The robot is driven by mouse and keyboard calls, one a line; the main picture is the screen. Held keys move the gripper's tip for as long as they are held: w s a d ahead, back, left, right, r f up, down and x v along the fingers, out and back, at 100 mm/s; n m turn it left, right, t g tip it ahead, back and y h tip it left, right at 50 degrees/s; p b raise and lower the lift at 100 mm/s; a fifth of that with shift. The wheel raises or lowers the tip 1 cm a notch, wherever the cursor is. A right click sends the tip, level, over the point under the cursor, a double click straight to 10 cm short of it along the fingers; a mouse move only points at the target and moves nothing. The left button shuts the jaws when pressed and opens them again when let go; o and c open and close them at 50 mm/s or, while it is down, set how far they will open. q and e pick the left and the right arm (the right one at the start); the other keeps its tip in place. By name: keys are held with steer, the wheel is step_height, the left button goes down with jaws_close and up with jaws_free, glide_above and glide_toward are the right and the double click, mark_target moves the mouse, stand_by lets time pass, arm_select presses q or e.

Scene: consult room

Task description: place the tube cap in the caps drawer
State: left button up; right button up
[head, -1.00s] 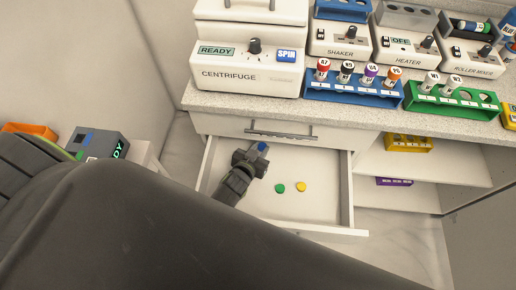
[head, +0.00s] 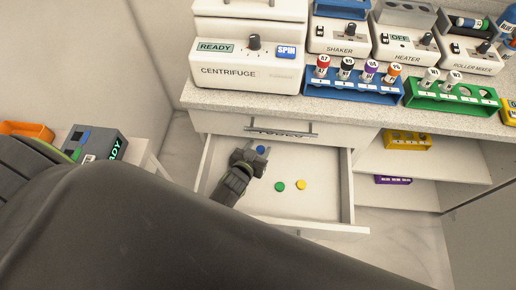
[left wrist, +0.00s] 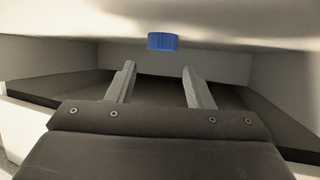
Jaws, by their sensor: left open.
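The blue tube cap (head: 261,149) is inside the open drawer (head: 325,213), toward its back. My left gripper (head: 252,157) reaches into the drawer and is open, with nothing between its fingers. The cap is just past the fingertips, apart from them. In the left wrist view, the cap (left wrist: 162,41) shows beyond the two spread fingers (left wrist: 160,85), against a pale drawer surface. A green cap (head: 280,187) and a yellow cap (head: 301,185) lie on the drawer floor to the right. My right gripper is not in view.
A closed drawer (head: 290,129) is above the open one. The counter holds a centrifuge (head: 245,75), a blue rack (head: 350,90) of capped tubes and a green rack (head: 450,100). Open shelves to the right hold a yellow rack (head: 407,140) and a purple rack (head: 393,180).

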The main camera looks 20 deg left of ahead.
arm_select(q)
steer(key=shift+s+f, duration=0.25)
steer(key=shift+f, duration=0.1)
steer(key=shift+r+p, duration=0.45)
steer(key=shift+p, duration=0.05)
steer(key=p+v, duration=0.2)
steer(key=v, duration=0.1)
steer(key=p+v, duration=0.2)
steer(key=v, duration=0.1)
steer(key=shift+s+r, duration=0.2)
steer(key=shift+r, duration=0.4)
steer(key=shift+s, duration=0.25)
